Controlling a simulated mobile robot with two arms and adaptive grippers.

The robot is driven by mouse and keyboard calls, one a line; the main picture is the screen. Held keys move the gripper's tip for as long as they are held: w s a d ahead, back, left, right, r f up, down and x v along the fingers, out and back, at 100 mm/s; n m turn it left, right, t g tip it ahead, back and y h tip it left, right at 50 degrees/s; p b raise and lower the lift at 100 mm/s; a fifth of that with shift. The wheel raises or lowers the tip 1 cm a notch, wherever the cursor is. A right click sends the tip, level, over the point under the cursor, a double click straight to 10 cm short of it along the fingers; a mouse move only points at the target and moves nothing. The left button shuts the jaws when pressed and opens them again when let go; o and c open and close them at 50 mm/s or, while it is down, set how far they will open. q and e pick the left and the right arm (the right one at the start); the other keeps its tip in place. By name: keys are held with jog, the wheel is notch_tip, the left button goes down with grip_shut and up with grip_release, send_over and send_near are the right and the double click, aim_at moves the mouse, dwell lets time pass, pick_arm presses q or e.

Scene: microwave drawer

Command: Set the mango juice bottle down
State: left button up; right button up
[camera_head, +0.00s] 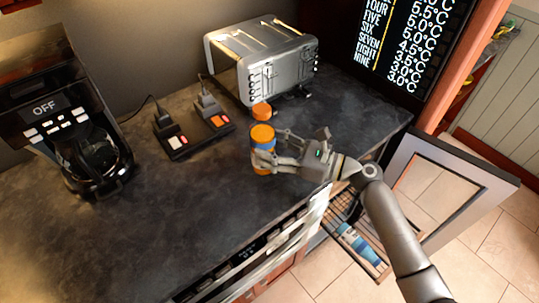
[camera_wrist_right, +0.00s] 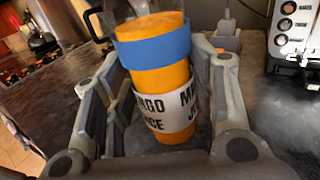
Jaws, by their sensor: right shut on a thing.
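The mango juice bottle (camera_head: 262,136) is orange with a blue band near its top and a white lettered label. It is upright or nearly so, over the dark countertop (camera_head: 235,200). My right gripper (camera_head: 265,158) comes in from the right and is shut on the bottle. In the right wrist view the bottle (camera_wrist_right: 158,85) stands between both fingers, with its label partly readable. I cannot tell whether its base touches the counter. My left gripper is not in view.
A coffee maker (camera_head: 75,130) stands far left. An open drawer (camera_head: 355,235) holds a blue item. The front-left counter is clear.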

jog(key=shift+w+a+f, duration=0.2)
jog(key=shift+w+f, duration=0.05)
jog(key=shift+f, duration=0.1)
notch_tip(320, 180, down, 2)
jog(key=shift+f+p, duration=0.1)
jog(key=shift+p, duration=0.2)
jog(key=shift+f, duration=0.45)
jog(key=o, duration=0.8)
jog(key=shift+f, duration=0.2)
jog(key=o, duration=0.5)
jog(key=shift+r, duration=0.1)
